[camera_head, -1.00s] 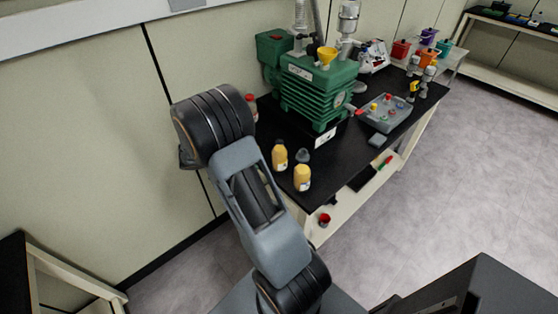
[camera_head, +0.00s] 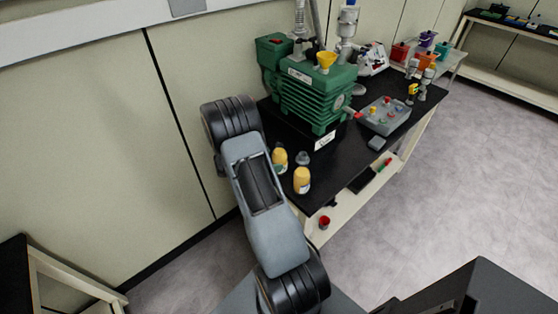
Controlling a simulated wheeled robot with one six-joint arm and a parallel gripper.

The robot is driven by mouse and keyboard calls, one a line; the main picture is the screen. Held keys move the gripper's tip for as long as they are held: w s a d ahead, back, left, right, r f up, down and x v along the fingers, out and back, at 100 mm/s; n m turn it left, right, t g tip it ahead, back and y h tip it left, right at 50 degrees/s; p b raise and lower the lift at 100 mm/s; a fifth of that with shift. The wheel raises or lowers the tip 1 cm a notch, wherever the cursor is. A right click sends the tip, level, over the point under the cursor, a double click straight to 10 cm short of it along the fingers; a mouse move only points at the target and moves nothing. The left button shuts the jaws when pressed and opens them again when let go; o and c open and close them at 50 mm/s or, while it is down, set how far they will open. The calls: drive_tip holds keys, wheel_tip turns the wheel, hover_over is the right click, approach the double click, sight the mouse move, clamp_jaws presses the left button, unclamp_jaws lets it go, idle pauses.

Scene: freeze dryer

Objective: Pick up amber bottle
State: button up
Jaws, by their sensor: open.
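Two yellow-amber bottles with pale labels stand upright near the left end of the black bench. One amber bottle (camera_head: 302,180) is closer to the front edge and fully seen. The other amber bottle (camera_head: 281,160) has a dark cap and stands farther back, its left side partly covered by my arm. I cannot tell which of the two the task means. My arm rises from the bottom of the view and passes just left of both bottles. My gripper is not in view.
A small grey-topped container (camera_head: 303,158) stands beside the bottles. A red-topped item (camera_head: 324,221) is on the lower shelf.

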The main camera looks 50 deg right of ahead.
sight(279, 159)
drive_tip(key=shift+p+x, duration=0.35)
drive_tip(key=shift+x, duration=1.7)
drive_tip(key=shift+f, duration=0.1)
drive_tip(key=shift+c, duration=0.4)
drive_tip(key=c, duration=1.1)
